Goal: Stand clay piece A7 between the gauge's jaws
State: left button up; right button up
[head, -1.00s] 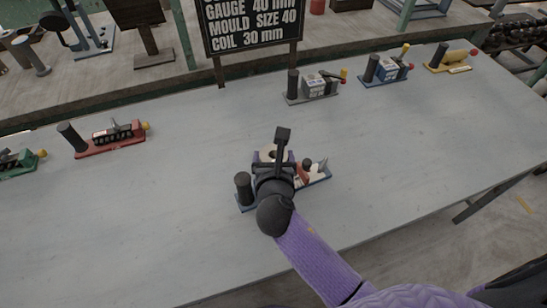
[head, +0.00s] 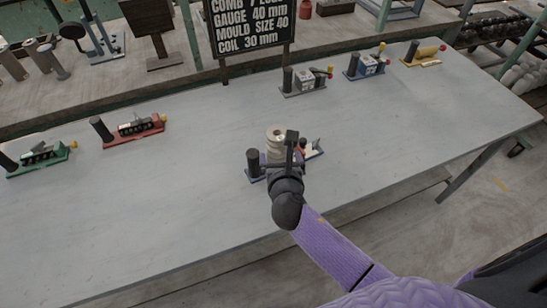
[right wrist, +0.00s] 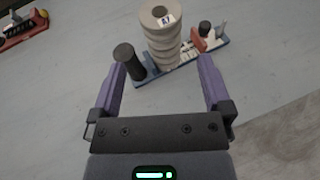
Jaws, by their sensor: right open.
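Clay piece A7 (right wrist: 160,35) is a pale ribbed upright column with an A7 label on its top. It also shows in the head view (head: 276,137). It stands upright at the blue gauge (right wrist: 146,82), between the dark post (right wrist: 129,62) and the red block (right wrist: 198,40). Its foot overlaps the blue base in the picture; I cannot tell how closely the jaws meet it. My right gripper (right wrist: 163,66) is open, its purple fingers spread on the near side of the column with visible gaps. In the head view my right gripper (head: 284,165) partly hides the gauge. My left gripper is not in view.
A red device (head: 133,136) and a green device (head: 42,163) stand on the left of the grey table (head: 150,210). Grey (head: 303,91), blue (head: 366,75) and yellow (head: 424,62) devices stand at the back right. A dark sign (head: 249,30) stands behind.

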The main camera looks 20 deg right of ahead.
jog(key=s+a+r+m+y, duration=0.1)
jog(key=s+a+m+y, duration=0.3)
jog(key=m, duration=1)
jog(key=s+d+f+m+g, duration=0.1)
jog(key=s+f+m+g, duration=0.25)
jog(key=s+f, duration=0.45)
jog(key=s+d+f+m+g, duration=0.1)
jog(key=s+f+m+g, duration=0.3)
jog(key=f, duration=0.8)
jog(key=s+d+f+m+g, duration=0.2)
jog(key=s+f+m, duration=0.2)
jog(key=s, duration=0.7)
jog(key=s+d+f+m+g, duration=0.2)
jog(key=s+f+m, duration=0.3)
jog(key=s, duration=0.6)
jog(key=shift+g+h, duration=0.3)
jog(key=shift+g, duration=0.15)
